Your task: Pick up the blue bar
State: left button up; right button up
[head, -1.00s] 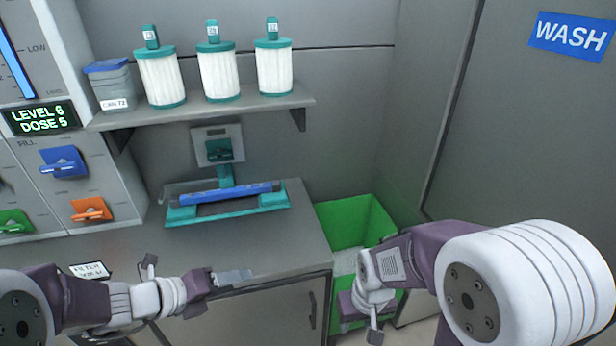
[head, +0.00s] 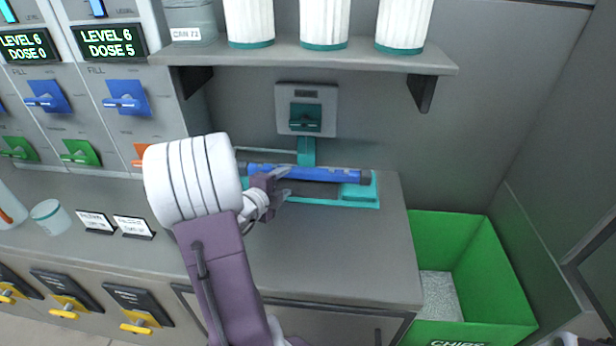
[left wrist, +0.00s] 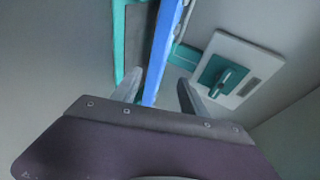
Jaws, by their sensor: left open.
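The blue bar (head: 310,173) lies lengthwise on a teal cradle (head: 360,193) on the grey counter, below a wall-mounted plate. My left gripper (head: 284,183) is open at the near side of the bar, left of its middle. In the left wrist view the bar (left wrist: 160,48) runs between the two spread fingers of the left gripper (left wrist: 158,92). Whether either finger touches it I cannot tell.
A shelf (head: 300,56) with white filter cylinders hangs above the cradle. A wall plate with a teal knob (head: 306,118) stands behind the bar. A green bin (head: 490,270) is right of the counter. Dispensers with coloured levers stand at left. The counter's front right is clear.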

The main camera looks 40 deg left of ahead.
aim_at(300, 174)
pick_arm(q)
jog(key=b+x, duration=0.1)
jog(key=x, duration=0.3)
jog(key=shift+w+f, duration=0.1)
jog(key=shift+w, duration=0.05)
jog(key=x, duration=0.1)
jog(key=b+x, duration=0.1)
jog(key=x, duration=0.3)
jog(key=shift+w+d+f, duration=0.1)
jog(key=shift+d+f, duration=0.1)
jog(key=shift+d, duration=0.2)
jog(key=shift+r, duration=0.1)
jog(key=shift+c, duration=0.3)
grip_shut()
